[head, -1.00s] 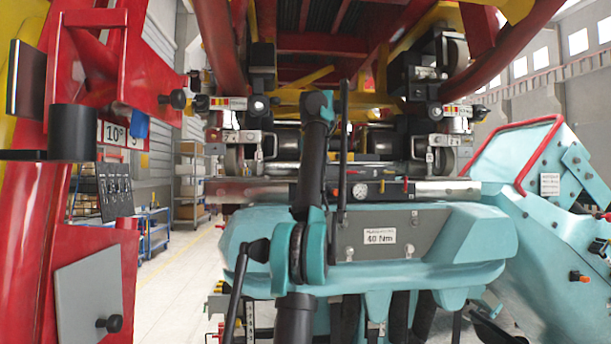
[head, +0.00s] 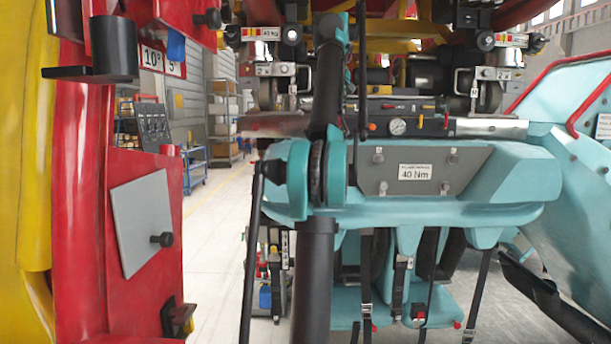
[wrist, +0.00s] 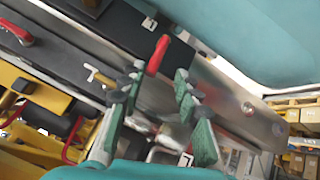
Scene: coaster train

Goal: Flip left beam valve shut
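In the wrist view a red valve lever (wrist: 157,55) stands out from the dark beam (wrist: 75,45), just beyond my fingertips. My gripper (wrist: 153,82) is open, with green-padded fingers spread and nothing between the pads. The lever is not visibly touched by either finger. In the head view the beam (head: 480,127) carries a small red tip (head: 371,126) close beside my arm, left of a round gauge (head: 398,127). I cannot tell for certain that this tip is the same lever. My gripper is not discernible in the head view.
A brass T-handle (wrist: 97,78) and another red handle (wrist: 17,33) sit on the beam in the wrist view. A teal housing with a "40 Nm" plate (head: 415,172) lies below the beam.

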